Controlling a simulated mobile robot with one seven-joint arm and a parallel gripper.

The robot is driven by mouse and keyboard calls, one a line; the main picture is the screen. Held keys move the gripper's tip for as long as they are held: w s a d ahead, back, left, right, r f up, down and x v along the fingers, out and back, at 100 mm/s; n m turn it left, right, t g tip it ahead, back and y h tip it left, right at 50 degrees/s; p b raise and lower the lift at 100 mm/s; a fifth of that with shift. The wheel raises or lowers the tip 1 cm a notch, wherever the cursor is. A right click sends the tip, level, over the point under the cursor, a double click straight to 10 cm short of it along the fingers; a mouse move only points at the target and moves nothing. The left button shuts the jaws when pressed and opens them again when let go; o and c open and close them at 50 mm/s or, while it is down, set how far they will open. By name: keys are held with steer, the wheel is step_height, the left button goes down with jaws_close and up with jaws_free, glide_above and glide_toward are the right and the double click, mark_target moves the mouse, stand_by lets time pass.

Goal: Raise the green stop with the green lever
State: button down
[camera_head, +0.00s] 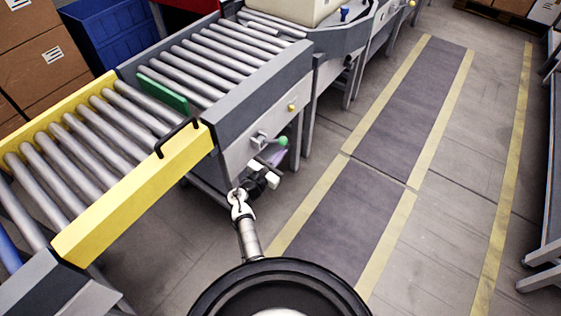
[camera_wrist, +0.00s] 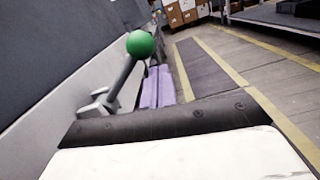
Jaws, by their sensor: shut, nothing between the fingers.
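The green stop (camera_head: 163,92) is a flat green plate lying across the conveyor, its face showing above the rollers. The green lever's round knob (camera_head: 282,141) is on the side of the grey conveyor frame; its grey arm runs from a bracket (camera_head: 259,140). In the wrist view the knob (camera_wrist: 140,44) is large and its dark arm slants down to the bracket at left. My gripper (camera_head: 279,154) is just below the knob in the head view. Its purple fingers (camera_wrist: 158,72) are together and empty, beyond and right of the lever arm in the wrist view. I see no clear contact.
The yellow conveyor section (camera_head: 135,195) with a black handle (camera_head: 176,138) adjoins the grey one. A blue bin (camera_head: 110,32) and cardboard boxes (camera_head: 45,60) stand behind. The marked floor lane (camera_head: 400,120) right of the conveyor is clear.

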steer(key=shift+w+a+r, duration=0.15)
steer(key=shift+r, duration=0.45)
steer(key=shift+r, duration=0.1)
step_height(320, 180, down, 5)
steer(key=b, duration=0.4)
steer(key=v, duration=1)
steer(key=shift+s+r+b, duration=0.3)
steer(key=shift+s+r, duration=0.1)
steer(key=shift+s, duration=0.2)
